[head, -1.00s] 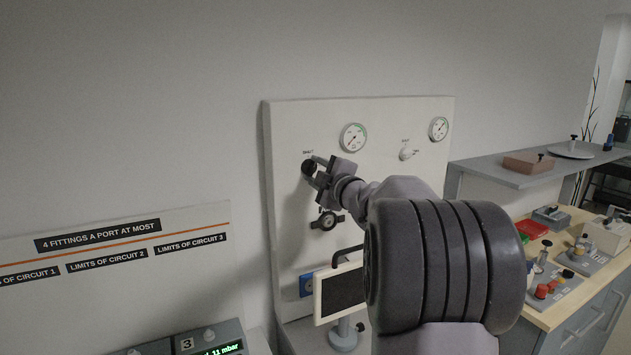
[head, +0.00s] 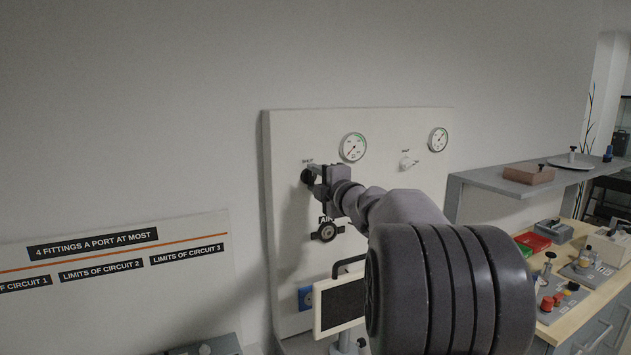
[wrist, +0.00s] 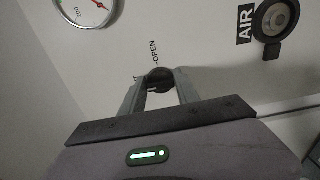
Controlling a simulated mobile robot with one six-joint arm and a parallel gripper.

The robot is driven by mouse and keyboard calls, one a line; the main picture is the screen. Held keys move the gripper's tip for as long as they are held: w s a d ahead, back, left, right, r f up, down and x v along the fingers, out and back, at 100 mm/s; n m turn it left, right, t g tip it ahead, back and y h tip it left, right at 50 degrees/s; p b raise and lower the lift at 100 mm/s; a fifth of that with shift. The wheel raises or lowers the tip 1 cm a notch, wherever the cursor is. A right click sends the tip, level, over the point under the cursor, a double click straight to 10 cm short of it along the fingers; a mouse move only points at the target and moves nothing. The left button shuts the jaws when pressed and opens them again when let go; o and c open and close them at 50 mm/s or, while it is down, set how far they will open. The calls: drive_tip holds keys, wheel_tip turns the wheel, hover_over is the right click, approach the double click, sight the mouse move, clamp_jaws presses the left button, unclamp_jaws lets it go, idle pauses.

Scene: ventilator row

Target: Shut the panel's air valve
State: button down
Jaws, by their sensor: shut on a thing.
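The panel (head: 290,240) is a pale upright board with gauges. The air valve's dark knob (head: 308,177) sits at its upper left, below a small label in the head view. In the wrist view the dark knob (wrist: 158,75) lies between the two fingertips of my gripper (wrist: 157,90), beside the word OPEN. My gripper (head: 318,176) is shut on this knob in the head view. The fingers hide part of the knob, so its exact angle is unclear.
A round black fitting (head: 327,231) marked AIR is just below. A gauge (head: 353,147) is above right, and a white knob (head: 407,162) farther right. A framed dark screen (head: 340,300) stands lower down. A shelf (head: 480,178) and cluttered bench are at right.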

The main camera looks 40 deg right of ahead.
drive_tip(key=c, duration=0.9)
unclamp_jaws()
drive_tip(key=shift+s, duration=0.1)
drive_tip(key=p+v, duration=0.2)
drive_tip(key=v, duration=1.5)
drive_tip(key=shift+s, duration=0.1)
